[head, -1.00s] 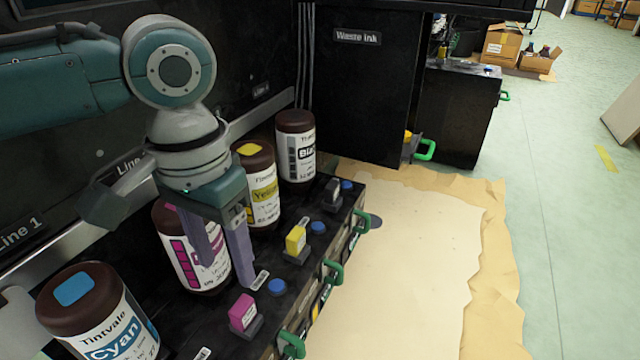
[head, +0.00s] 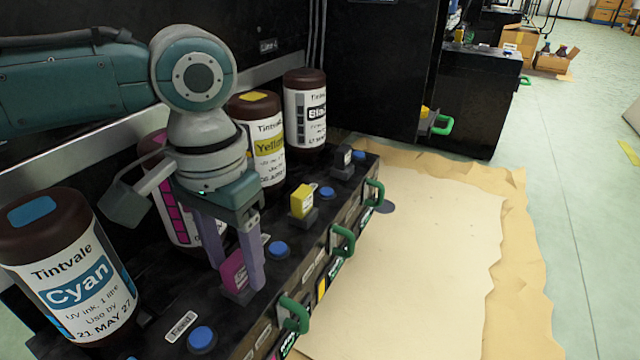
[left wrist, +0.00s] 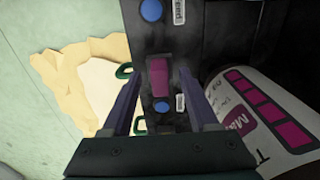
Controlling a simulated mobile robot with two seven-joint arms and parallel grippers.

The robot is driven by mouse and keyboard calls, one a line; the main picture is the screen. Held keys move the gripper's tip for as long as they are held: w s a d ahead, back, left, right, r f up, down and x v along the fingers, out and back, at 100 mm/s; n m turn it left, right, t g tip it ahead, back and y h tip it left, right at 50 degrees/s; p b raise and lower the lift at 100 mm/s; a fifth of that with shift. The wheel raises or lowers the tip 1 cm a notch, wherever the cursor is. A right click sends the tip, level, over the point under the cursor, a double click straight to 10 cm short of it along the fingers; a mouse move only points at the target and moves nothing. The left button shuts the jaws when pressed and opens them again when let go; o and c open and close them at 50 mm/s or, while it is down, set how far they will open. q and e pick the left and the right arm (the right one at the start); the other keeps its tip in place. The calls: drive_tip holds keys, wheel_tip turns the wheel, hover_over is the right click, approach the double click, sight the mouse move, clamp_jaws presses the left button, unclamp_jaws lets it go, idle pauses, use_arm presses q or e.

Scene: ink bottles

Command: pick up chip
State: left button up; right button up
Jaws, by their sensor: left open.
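The magenta chip (head: 234,272) stands upright in a small dark holder on top of the black ink cabinet. My left gripper (head: 237,277) is open above the cabinet, with its two purple fingers reaching down on either side of the chip; one finger covers part of it. In the left wrist view the chip (left wrist: 160,80) shows between the two open fingers (left wrist: 157,77), with a gap on each side. Whether a finger touches the chip I cannot tell. My right gripper is not in view.
A magenta bottle (head: 178,215) stands behind the gripper, with cyan (head: 62,265), yellow (head: 262,145) and black (head: 306,110) bottles along the row. A yellow chip (head: 301,201) and blue buttons (head: 278,249) sit nearby. Green handles (head: 296,314) jut from the cabinet front.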

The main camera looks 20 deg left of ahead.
use_arm(q)
drive_tip(key=shift+f, duration=0.15)
clamp_jaws()
idle(0.4)
